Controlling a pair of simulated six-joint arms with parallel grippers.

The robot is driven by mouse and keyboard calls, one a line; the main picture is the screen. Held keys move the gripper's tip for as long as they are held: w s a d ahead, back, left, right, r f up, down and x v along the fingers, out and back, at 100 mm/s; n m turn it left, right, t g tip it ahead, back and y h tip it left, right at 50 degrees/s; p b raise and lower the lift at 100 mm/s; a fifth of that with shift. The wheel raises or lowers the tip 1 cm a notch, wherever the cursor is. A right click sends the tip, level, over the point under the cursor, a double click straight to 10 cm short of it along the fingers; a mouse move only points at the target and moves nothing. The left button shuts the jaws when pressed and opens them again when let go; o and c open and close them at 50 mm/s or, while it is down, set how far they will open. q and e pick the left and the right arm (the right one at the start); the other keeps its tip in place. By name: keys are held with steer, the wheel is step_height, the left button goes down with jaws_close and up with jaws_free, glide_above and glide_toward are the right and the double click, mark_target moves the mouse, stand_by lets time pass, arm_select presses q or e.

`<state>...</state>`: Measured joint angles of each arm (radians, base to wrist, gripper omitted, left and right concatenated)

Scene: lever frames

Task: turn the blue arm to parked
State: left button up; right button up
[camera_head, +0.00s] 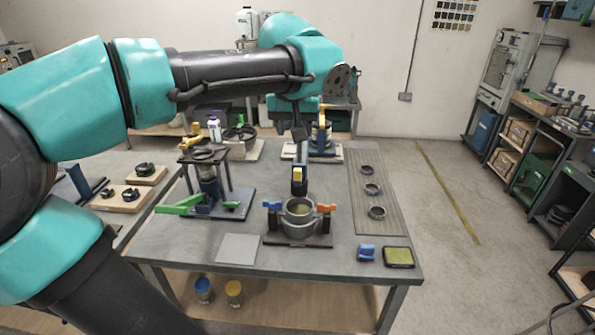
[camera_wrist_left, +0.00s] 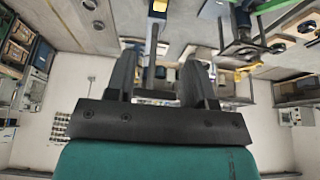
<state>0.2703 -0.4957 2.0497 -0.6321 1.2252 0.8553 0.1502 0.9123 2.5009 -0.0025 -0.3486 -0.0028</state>
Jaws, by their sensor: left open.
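A dark blue bar with a yellow block (camera_head: 297,174) stands behind a round grey pot (camera_head: 299,217) on the table. It also shows in the left wrist view (camera_wrist_left: 151,62), in line with the gap between my fingers. The pot's stand has a short blue handle (camera_head: 272,206) on its left and an orange one (camera_head: 326,208) on its right. I cannot tell which blue part is the blue arm, and no parked mark is legible. My left gripper (camera_wrist_left: 160,58) is open and empty; in the head view it is mostly hidden by its arm. My right gripper is not in view.
A green lever (camera_head: 181,205) on a stand is left of the pot. A blue block (camera_head: 366,252) and a green-topped pad (camera_head: 398,257) lie at the front right. Several rings lie on a ribbed mat (camera_head: 360,157). A grey plate (camera_head: 238,249) lies front left.

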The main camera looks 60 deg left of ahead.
mark_target(297, 170)
arm_select(q)
steer(key=x, duration=1.7)
steer(key=shift+s, duration=0.15)
jaws_close()
